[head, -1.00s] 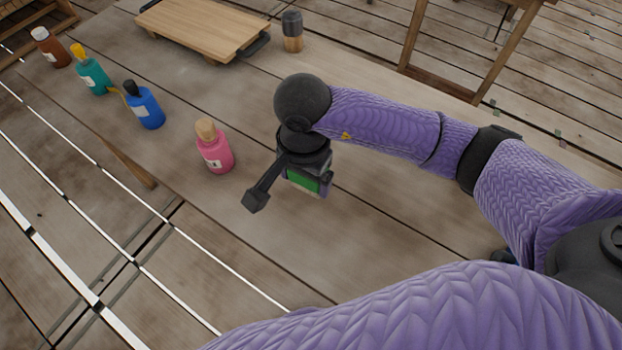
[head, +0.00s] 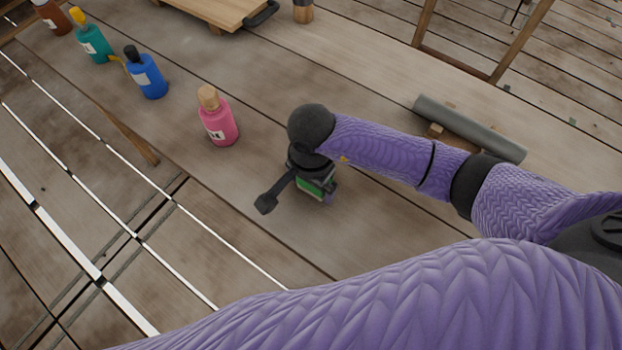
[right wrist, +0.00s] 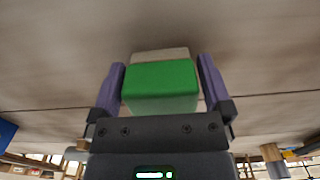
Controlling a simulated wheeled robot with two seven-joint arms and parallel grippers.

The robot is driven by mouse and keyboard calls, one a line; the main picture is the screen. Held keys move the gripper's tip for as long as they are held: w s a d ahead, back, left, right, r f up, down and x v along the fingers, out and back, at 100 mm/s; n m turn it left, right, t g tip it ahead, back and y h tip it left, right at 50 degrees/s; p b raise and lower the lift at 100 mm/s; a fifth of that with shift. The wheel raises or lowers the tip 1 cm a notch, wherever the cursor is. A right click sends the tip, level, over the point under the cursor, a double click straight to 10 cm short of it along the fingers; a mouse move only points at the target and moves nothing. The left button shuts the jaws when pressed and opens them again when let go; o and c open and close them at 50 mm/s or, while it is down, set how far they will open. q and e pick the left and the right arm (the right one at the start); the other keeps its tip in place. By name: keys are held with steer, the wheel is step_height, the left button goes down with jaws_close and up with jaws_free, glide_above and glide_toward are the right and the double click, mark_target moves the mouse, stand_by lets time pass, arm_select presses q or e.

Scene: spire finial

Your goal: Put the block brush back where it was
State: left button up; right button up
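The block brush (right wrist: 160,85) has a green body and a pale beige far part, seen in the right wrist view. My right gripper (right wrist: 160,80) has its two purple fingers along both sides of the brush, closed on it. In the head view the gripper (head: 318,190) points down over the table to the right of the pink bottle, and a green patch of the brush (head: 309,188) shows beneath it. The arm and gripper hide most of the brush there. I cannot tell whether it touches the table. My left gripper is not in view.
The pink bottle (head: 218,122), blue bottle (head: 150,80), teal bottle (head: 94,42) and brown bottle (head: 50,15) stand in a row along the table. A wooden board (head: 222,8) lies at the back. A dark grey bar (head: 470,128) rests on small wood behind my arm.

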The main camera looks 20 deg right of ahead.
steer(key=shift+r, duration=0.1)
step_height(320, 180, up, 11)
steer(key=p, duration=0.3)
steer(key=shift+r, duration=0.6)
